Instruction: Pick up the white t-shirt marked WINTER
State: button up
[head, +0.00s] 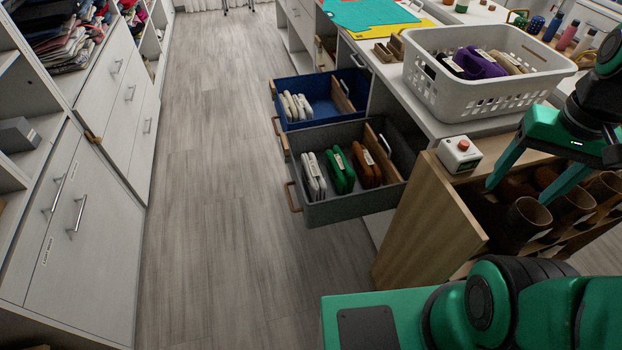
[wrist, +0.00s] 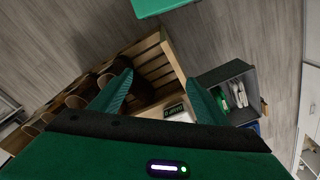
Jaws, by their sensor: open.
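White folded cloths (head: 312,175) stand upright at the left of the open grey drawer (head: 345,212), beside green and brown folded cloths. More white folded cloths (head: 295,105) stand in the open blue drawer (head: 322,122) behind it. I cannot read WINTER on any of them. My gripper (head: 518,192) is open and empty, pointing down over the wooden rack at the right, well to the right of both drawers. In the wrist view my gripper (wrist: 159,78) is open; the white cloths (wrist: 240,94) show in the grey drawer beyond its right finger.
The wooden rack (head: 430,215) holds several brown cylinders. A white box with a red button (head: 459,154) sits near my gripper. A white basket (head: 470,95) with folded cloths stands on the counter. White cabinets (head: 85,240) line the left. The floor aisle (head: 215,200) is clear.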

jog(key=w+a+f+n+t+y, duration=0.1)
jog(key=w+a+f+n+t, duration=0.2)
jog(key=w+a, duration=0.7)
jog(key=w+a+f+n+t+y, duration=0.1)
jog(key=w+a+f+n, duration=0.25)
jog(key=w+a, duration=0.65)
jog(key=w+a+f+n+t+y, duration=0.1)
jog(key=w+a+f+t, duration=0.1)
jog(key=f, duration=0.7)
jog(key=w+a+f+n+t+y, duration=0.1)
jog(key=w+a+f, duration=0.3)
jog(key=f, duration=0.6)
jog(key=w+a+f+n+t, duration=0.1)
jog(key=w+a+f+t, duration=0.2)
jog(key=f, duration=0.7)
jog(key=shift+w+a+y, duration=0.25)
jog(key=shift+w+y, duration=0.15)
jog(key=shift+w, duration=0.6)
